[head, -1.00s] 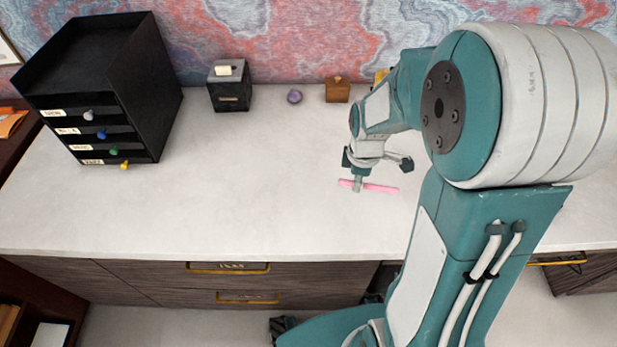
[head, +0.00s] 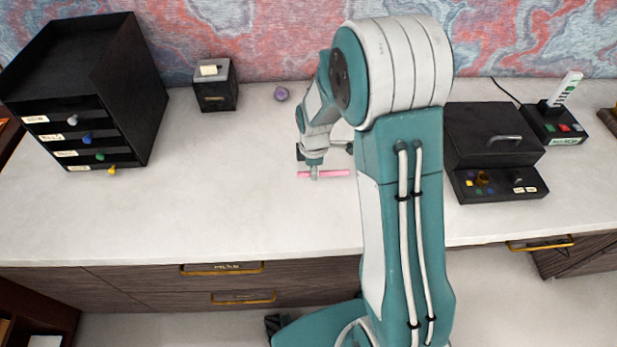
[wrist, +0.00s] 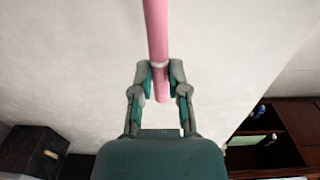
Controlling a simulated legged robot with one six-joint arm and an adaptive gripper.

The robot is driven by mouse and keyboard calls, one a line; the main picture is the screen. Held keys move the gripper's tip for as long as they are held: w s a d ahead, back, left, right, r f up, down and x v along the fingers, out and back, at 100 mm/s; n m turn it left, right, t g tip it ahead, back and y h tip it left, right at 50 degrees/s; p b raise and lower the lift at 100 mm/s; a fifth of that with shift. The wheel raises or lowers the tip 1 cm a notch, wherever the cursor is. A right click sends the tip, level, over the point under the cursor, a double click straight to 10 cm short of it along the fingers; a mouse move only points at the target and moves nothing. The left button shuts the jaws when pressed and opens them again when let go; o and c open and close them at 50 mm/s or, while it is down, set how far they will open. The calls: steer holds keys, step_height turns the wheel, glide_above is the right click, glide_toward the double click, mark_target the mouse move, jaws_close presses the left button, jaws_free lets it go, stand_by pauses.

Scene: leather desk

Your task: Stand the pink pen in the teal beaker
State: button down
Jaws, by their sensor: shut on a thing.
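The pink pen (head: 336,173) lies roughly level across my gripper (head: 314,170) in the head view, above the pale desk top. In the wrist view the pen (wrist: 157,32) runs up out of the picture from between the two fingertips (wrist: 161,76), with a short end showing below them. The fingers are shut on it near a pale band. The pen is not upright. I see no teal beaker in either view; my arm hides part of the desk behind it.
A black drawer unit (head: 125,100) stands at the left. A small black box (head: 216,90) and a purple ball (head: 281,94) sit at the back. A black handled case (head: 490,135) and a dock with a white handset (head: 566,88) stand right. The desk's left middle is clear.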

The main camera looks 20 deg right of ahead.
mark_target(309, 183)
steer(key=shift+w+a+f, duration=0.2)
steer(key=shift+w+f, duration=0.15)
steer(key=shift+f, duration=0.15)
steer(key=shift+w+a+f, duration=0.2)
steer(key=shift+w+f, duration=0.15)
steer(key=shift+f, duration=0.15)
step_height(309, 183, down, 3)
steer(key=shift+w+d+f, duration=0.1)
steer(key=shift+w+f, duration=0.05)
steer(key=c, duration=1)
jaws_free()
steer(key=shift+f, duration=0.1)
steer(key=shift+c, duration=0.2)
steer(key=o, duration=0.4)
